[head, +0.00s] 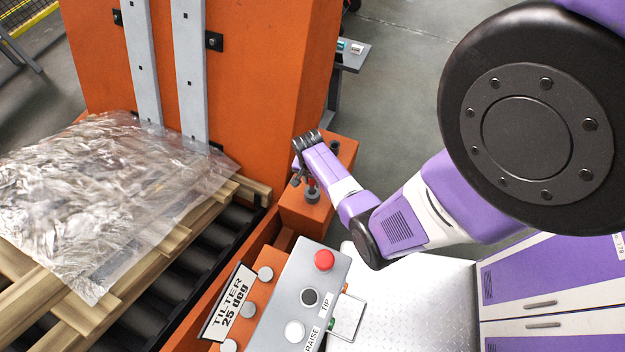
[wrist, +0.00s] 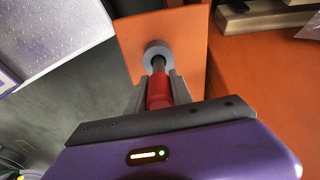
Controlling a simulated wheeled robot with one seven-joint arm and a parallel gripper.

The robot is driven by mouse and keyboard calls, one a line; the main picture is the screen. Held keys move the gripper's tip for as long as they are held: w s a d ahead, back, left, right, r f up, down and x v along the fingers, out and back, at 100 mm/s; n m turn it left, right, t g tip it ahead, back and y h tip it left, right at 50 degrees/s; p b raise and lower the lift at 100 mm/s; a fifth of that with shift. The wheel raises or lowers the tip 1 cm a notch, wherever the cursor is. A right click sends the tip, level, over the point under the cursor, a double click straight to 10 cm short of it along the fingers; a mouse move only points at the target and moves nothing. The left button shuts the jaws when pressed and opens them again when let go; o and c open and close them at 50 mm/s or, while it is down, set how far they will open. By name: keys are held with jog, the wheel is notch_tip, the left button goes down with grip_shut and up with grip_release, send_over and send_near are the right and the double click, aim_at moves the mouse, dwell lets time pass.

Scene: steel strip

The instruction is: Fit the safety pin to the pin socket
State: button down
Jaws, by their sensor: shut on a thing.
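My gripper (wrist: 158,82) is shut on the safety pin (wrist: 159,95), gripping its red body between the two grey fingers. The pin's dark metal end points away from the gripper into the opening of the pin socket (wrist: 149,50), a grey ring on an orange face. I cannot tell whether the end is inside the ring or just in front of it. In the head view my gripper (head: 306,178) is above the grey socket (head: 312,197) on the orange block. A little of the red pin shows there; the fingers partly hide it.
An orange tilter column (head: 262,70) rises behind the block. A control panel (head: 300,296) with a red button stands in front. Wooden slats with a plastic-wrapped load (head: 90,190) lie on rollers at left. Grey floor is open behind the arm.

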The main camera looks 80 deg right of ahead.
aim_at(313, 186)
jog(key=shift+f+b, duration=1.55)
jog(key=shift+f, duration=0.35)
jog(key=c, duration=1.1)
grip_release()
jog(key=shift+o, duration=0.2)
jog(key=shift+w+a+r+p, duration=0.15)
jog(key=shift+r+p, duration=0.1)
jog(key=shift+r, duration=1.05)
jog(key=shift+s+a+r+p, duration=0.15)
jog(key=shift+r+p, duration=0.15)
jog(key=shift+r, duration=1)
jog(key=shift+w+a+r+p, duration=0.15)
jog(key=shift+r+p, duration=0.1)
jog(key=shift+r, duration=1.05)
